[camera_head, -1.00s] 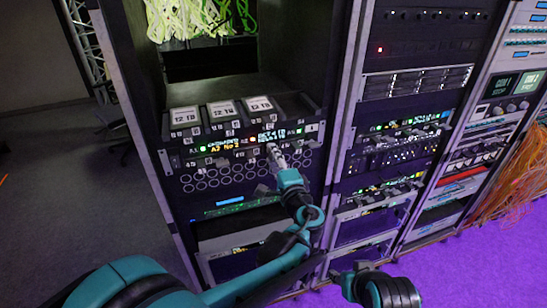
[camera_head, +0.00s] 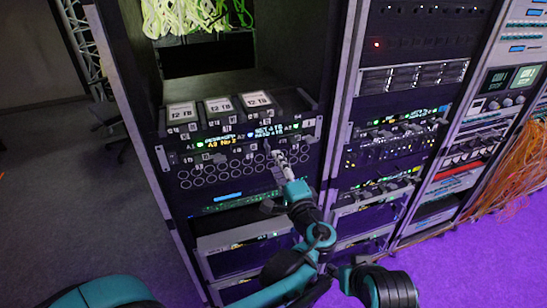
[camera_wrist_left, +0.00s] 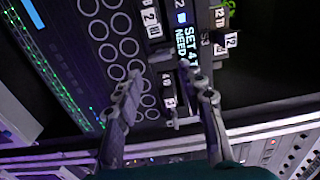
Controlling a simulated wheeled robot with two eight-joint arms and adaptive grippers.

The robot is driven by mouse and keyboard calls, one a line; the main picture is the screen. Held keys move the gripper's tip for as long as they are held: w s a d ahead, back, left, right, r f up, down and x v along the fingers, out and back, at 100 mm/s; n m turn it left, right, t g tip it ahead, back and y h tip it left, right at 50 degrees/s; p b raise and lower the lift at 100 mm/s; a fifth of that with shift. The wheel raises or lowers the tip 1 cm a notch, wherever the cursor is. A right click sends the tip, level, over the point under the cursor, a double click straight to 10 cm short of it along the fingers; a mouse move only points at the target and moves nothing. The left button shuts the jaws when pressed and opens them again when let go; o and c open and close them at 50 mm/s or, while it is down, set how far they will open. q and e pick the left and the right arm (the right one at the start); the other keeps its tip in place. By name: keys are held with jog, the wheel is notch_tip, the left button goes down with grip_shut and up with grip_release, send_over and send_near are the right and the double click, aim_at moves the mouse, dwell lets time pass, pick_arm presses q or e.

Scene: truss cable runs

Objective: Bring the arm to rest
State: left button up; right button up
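My left gripper (camera_head: 278,154) is in front of the drive unit (camera_head: 184,178) in the left rack, just below its lit text strip. In the left wrist view, the two grey fingers (camera_wrist_left: 161,72) stand apart with no object between them. Behind them are ring-shaped openings, small numbered tags and a display reading "SET 4". Whether a fingertip touches the panel is unclear. A dark part of my right arm (camera_head: 385,288) shows at the bottom centre; I cannot make out its fingers clearly.
Three drives labelled 12 TB (camera_head: 219,104) sit on top of the unit. Pale green cables (camera_head: 195,15) hang above. More equipment racks (camera_head: 415,80) stand to the right, with orange cables (camera_head: 520,170) at the far right. Open floor (camera_head: 65,200) lies to the left.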

pick_arm(q)
jog(key=shift+s+d, duration=0.15)
jog(key=shift+s, duration=0.45)
jog(key=s+a+f+n+g, duration=0.3)
jog(key=a, duration=0.6)
jog(key=s+a+f+n+g, duration=0.3)
jog(key=a+g, duration=0.1)
jog(key=a, duration=0.4)
jog(key=s+a+f+n+g+h, duration=0.1)
jog(key=s+f+n+h, duration=0.1)
jog(key=s, duration=0.5)
jog(key=s+a+f+n+g+h, duration=0.2)
jog(key=s+f+n, duration=0.3)
jog(key=s, duration=0.3)
jog(key=shift+s+a+f+n+h, duration=0.15)
jog(key=shift+a+f+n+h, duration=0.1)
jog(key=shift+n+h, duration=0.55)
